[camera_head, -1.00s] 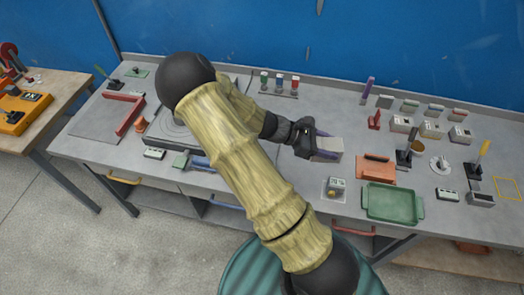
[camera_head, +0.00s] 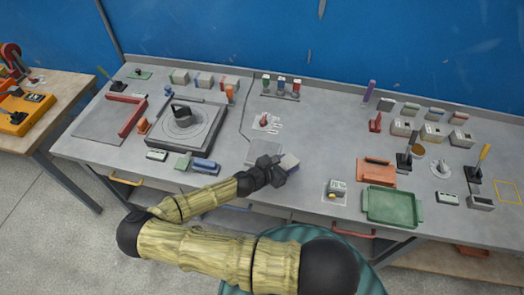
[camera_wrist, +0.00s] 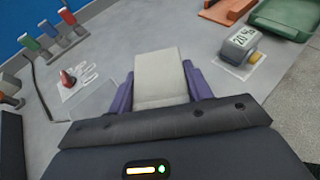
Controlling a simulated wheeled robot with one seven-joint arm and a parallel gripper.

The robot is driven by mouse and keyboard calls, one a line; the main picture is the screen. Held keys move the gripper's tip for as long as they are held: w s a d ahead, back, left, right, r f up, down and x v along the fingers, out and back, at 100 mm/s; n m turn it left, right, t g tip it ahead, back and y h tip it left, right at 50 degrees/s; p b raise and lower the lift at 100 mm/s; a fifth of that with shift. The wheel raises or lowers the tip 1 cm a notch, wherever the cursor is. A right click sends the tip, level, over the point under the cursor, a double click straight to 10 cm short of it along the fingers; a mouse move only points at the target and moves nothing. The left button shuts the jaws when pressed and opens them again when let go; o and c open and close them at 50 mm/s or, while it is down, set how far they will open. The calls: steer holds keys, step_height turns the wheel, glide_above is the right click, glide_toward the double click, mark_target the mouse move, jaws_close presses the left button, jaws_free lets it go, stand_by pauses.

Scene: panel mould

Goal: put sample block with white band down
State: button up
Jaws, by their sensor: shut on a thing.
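My gripper (camera_head: 283,165) is over the front middle of the grey bench. It is shut on a pale grey block (camera_head: 290,163), which also shows in the wrist view (camera_wrist: 160,76) between the two purple fingers. I cannot make out a white band on the face that shows. The block's underside is hidden, so I cannot tell whether it touches the bench. A flat grey square plate (camera_head: 263,151) lies just left of the gripper in the head view, partly covered by it.
A small device with a display (camera_head: 336,190) on a white pad, an orange tray (camera_head: 376,172) and a green tray (camera_head: 393,205) stand to the right. A small red-knobbed item (camera_head: 265,121) lies behind. A round-topped machine (camera_head: 183,122) stands left. The bench between block and orange tray is clear.

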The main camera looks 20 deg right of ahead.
steer(key=w+a+r+n+t+y+p, duration=0.1)
steer(key=w+a+r+n+t+y, duration=0.3)
steer(key=w+a+n+t+y, duration=0.3)
steer(key=a+n+t+y, duration=0.1)
steer(key=a+n+y, duration=0.2)
steer(key=n+y, duration=0.2)
steer(key=shift+w+a+r+n+t+y, duration=0.25)
steer(key=shift+w+r+n+t+y, duration=0.1)
steer(key=shift+n, duration=0.45)
steer(key=shift+a, duration=0.1)
